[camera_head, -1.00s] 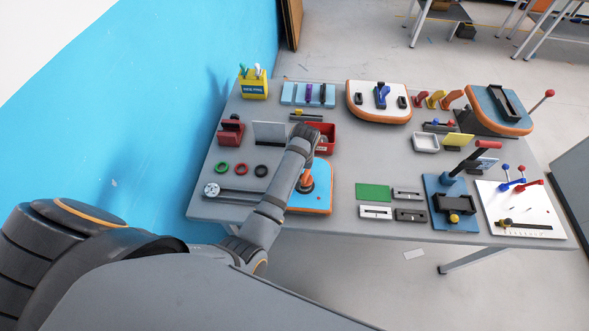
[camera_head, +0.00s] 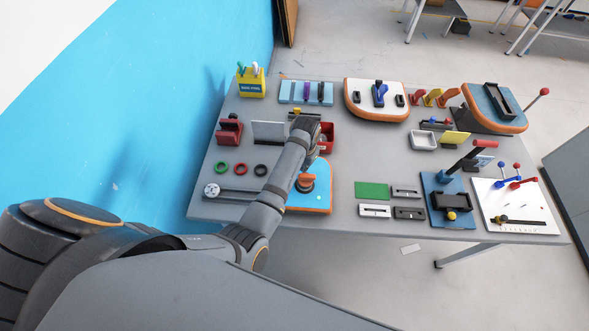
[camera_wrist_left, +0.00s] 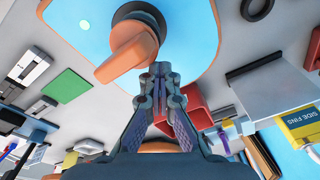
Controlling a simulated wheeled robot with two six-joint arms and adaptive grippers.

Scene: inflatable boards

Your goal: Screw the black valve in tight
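A dark round valve fitting (camera_wrist_left: 138,14) sits in the blue board with orange edge (camera_wrist_left: 195,50). An orange handle-like piece (camera_wrist_left: 128,52) lies across the fitting and covers much of it. In the head view the orange piece (camera_head: 306,181) shows on the board (camera_head: 318,203) beside my left arm. My left gripper (camera_wrist_left: 160,72) has its fingertips together with nothing seen between them. In the wrist view they appear just beside the orange piece; I cannot tell whether they touch it. In the head view my wrist hides the fingers. My right gripper is not in view.
A red bin (camera_head: 327,138) is partly hidden behind my wrist. Green, red and black rings (camera_head: 241,169) lie left of the board, with a gauge (camera_head: 211,190). A green plate (camera_head: 372,190) and several slotted blocks are to the right. A yellow box (camera_head: 251,83) stands at the back left.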

